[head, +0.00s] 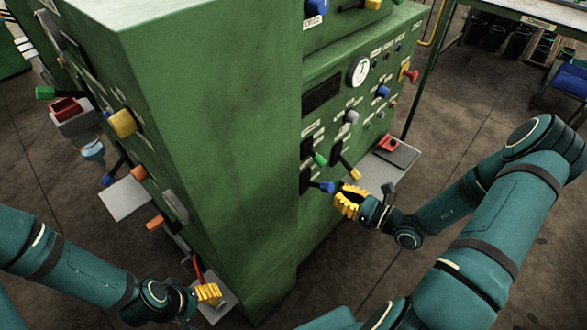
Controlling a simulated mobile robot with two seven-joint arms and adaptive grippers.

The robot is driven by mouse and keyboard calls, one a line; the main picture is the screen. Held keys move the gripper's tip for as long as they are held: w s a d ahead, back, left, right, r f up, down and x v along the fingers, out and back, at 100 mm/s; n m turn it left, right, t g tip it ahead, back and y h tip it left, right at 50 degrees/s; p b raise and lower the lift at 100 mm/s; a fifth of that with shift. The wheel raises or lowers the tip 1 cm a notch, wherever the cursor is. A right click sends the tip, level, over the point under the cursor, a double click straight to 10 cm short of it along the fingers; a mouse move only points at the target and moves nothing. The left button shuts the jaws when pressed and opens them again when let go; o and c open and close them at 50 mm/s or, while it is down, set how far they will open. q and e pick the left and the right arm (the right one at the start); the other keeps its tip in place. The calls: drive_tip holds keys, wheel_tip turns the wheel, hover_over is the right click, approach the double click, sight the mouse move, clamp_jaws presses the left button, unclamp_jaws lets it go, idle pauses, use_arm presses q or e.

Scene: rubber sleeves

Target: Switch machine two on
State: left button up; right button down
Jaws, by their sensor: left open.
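A large green machine (225,130) fills the middle, with controls on its left and right faces. Its labels are too small to read, so I cannot tell which machine is number two. On the right face, a blue-tipped lever (327,187) sits low, below a green-tipped lever (320,159) and beside a yellow-tipped lever (354,174). My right gripper (347,201) has its yellow fingers just right of the blue tip; contact and finger gap are unclear. My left gripper (209,293) is open at the machine's lower left, close to a red lever (197,268).
The right face also has a round gauge (359,71), a dark display (322,93) and several coloured knobs. A grey shelf (384,165) with a red part (387,143) juts out low. Left-face levers and a plate (125,199) stick out. Open floor lies right.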

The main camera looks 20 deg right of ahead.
sight(315, 157)
use_arm(q)
drive_tip(key=shift+a, duration=0.15)
use_arm(e)
drive_tip(key=shift+w+d+r+m+t+h, duration=0.1)
drive_tip(key=shift+w+d+m+t+h, duration=0.15)
drive_tip(key=shift+d, duration=0.2)
drive_tip(key=shift+w+d+r+m+t+h, duration=0.15)
drive_tip(key=shift+d+m+t, duration=0.1)
drive_tip(key=shift+d, duration=0.2)
use_arm(q)
drive_tip(key=shift+w+f+b, duration=0.15)
drive_tip(key=shift+f+b, duration=0.5)
drive_tip(key=shift+f, duration=0.05)
use_arm(e)
drive_tip(key=x, duration=1)
use_arm(q)
drive_tip(key=shift+r, duration=0.15)
use_arm(e)
drive_tip(key=shift+s, duration=0.1)
